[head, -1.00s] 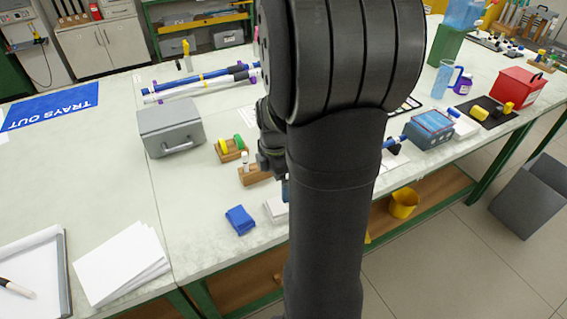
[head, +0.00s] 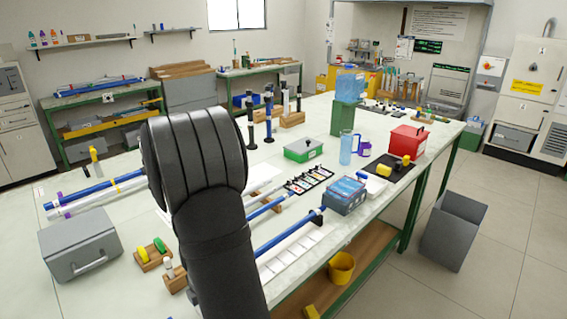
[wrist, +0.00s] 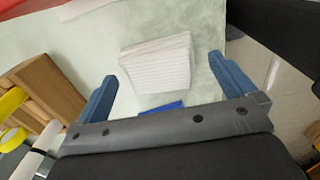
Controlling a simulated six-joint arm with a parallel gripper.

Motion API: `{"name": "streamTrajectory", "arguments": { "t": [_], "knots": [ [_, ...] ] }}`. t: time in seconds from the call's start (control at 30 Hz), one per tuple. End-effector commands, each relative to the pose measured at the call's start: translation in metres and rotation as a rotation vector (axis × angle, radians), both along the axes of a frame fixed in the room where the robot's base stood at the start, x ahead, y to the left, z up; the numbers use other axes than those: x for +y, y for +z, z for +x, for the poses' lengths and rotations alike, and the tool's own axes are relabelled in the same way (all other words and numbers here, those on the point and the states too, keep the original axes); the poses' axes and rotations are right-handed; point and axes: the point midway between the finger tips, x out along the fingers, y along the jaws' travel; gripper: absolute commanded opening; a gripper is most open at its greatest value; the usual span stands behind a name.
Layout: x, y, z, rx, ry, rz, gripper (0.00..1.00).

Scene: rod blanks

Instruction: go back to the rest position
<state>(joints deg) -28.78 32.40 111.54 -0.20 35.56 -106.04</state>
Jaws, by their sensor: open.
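My gripper (wrist: 168,88) shows in the wrist view with its two blue fingers wide apart and nothing between them. It hangs over the pale bench top, with a stack of white folded sheets (wrist: 157,63) beyond the fingertips. A blue item (wrist: 160,108), mostly hidden, shows just past the gripper's body. In the head view my dark arm stands in front of the bench (head: 135,220) and hides the gripper.
A grey box (head: 80,245) and wooden blocks with yellow and green pieces (head: 152,255) stand left of my arm. Blue rods (head: 285,235), a blue box (head: 344,195) and a green case (head: 304,149) lie to the right. A yellow bucket (head: 341,268) is below the bench edge.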

Motion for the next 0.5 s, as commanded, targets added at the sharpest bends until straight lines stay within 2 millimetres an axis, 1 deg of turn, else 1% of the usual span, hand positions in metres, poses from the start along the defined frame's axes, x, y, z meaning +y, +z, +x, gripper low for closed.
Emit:
{"name": "streamTrajectory", "arguments": {
  "t": [0.17,0.5],
  "knots": [
    [-0.0002,0.0059,-0.0004,0.001,0.000,-0.001,1.00],
    [-0.0002,0.0051,-0.0005,0.002,0.000,-0.001,1.00]
  ]
}}
